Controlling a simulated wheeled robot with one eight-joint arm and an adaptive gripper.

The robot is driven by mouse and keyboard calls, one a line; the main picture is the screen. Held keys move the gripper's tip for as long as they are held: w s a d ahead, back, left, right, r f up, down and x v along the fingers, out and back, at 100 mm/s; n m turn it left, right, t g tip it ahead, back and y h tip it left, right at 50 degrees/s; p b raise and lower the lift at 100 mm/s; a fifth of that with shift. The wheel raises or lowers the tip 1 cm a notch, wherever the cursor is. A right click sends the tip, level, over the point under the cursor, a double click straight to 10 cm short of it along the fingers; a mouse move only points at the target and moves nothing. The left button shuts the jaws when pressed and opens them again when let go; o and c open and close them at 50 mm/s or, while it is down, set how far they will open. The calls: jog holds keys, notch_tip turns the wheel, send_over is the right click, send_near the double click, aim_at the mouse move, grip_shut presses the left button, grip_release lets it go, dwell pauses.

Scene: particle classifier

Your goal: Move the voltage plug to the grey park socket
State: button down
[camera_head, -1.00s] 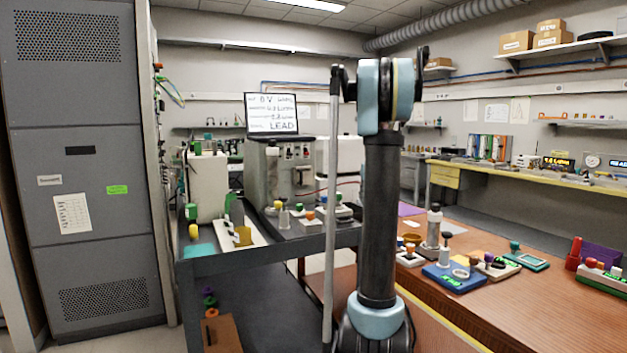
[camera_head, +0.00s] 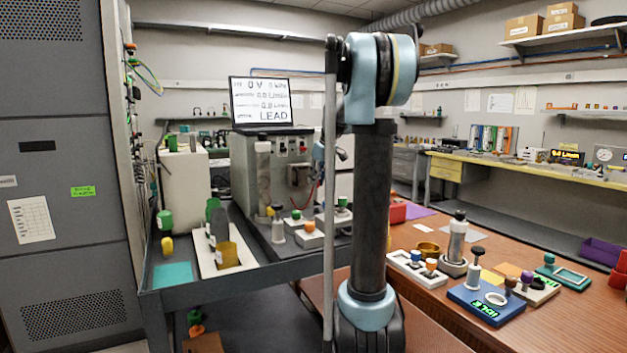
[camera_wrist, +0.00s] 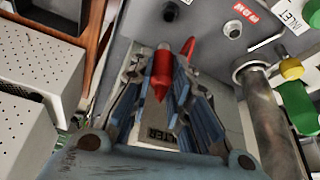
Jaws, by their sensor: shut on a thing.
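In the wrist view my gripper (camera_wrist: 165,102) is shut on a red plug (camera_wrist: 161,70), with its blue-grey fingers on both sides. A second red piece (camera_wrist: 188,46) shows just to the right; whether it belongs to the same plug or its lead, I cannot tell. In the camera_head view my gripper (camera_head: 330,152) is small and partly behind my arm, by the front of the grey apparatus (camera_head: 243,170). A red lead (camera_head: 311,192) hangs there. I cannot pick out the grey park socket for certain; the fingers and plug cover part of the panel.
A perforated white box (camera_wrist: 45,62) is at left. The dark cart (camera_head: 225,282) carries small parts; a wooden bench (camera_head: 420,318) lies at right.

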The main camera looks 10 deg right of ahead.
dwell(0.4)
jog(key=shift+f, duration=2.9)
jog(key=shift+s+f, duration=0.1)
jog(key=shift+f, duration=1.3)
jog(key=c, duration=1.4)
grip_release()
jog(key=v, duration=1.2)
